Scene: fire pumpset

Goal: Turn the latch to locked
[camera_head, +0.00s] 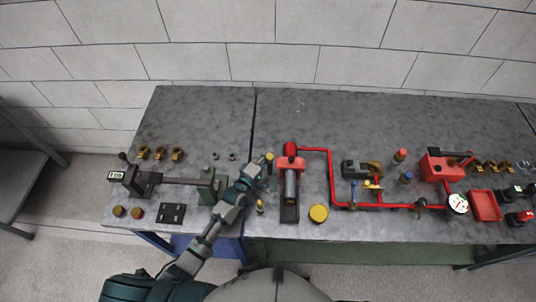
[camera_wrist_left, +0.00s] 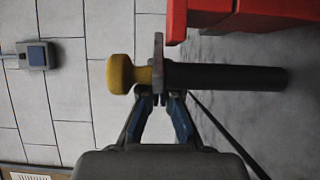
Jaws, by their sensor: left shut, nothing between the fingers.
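A yellow knob (camera_wrist_left: 120,73) on a dark rod (camera_wrist_left: 225,76) with a grey plate (camera_wrist_left: 158,62) between them fills the middle of the left wrist view. It appears to be the latch, though no locked mark is readable. In the head view the yellow knob (camera_head: 269,156) stands just left of the red pump. My left gripper (camera_head: 263,170) is beside it, and its fingertips (camera_wrist_left: 161,97) are together right at the plate and rod. The fingers are shut with nothing between them; whether they touch the plate I cannot tell. My right gripper is out of view.
The red pump (camera_head: 290,164) stands close to the right of my left gripper; its red body (camera_wrist_left: 240,15) shows in the wrist view. A grey-green block (camera_head: 207,187) is left of my forearm. A yellow cap (camera_head: 318,213) lies right of the pump. The table's back is clear.

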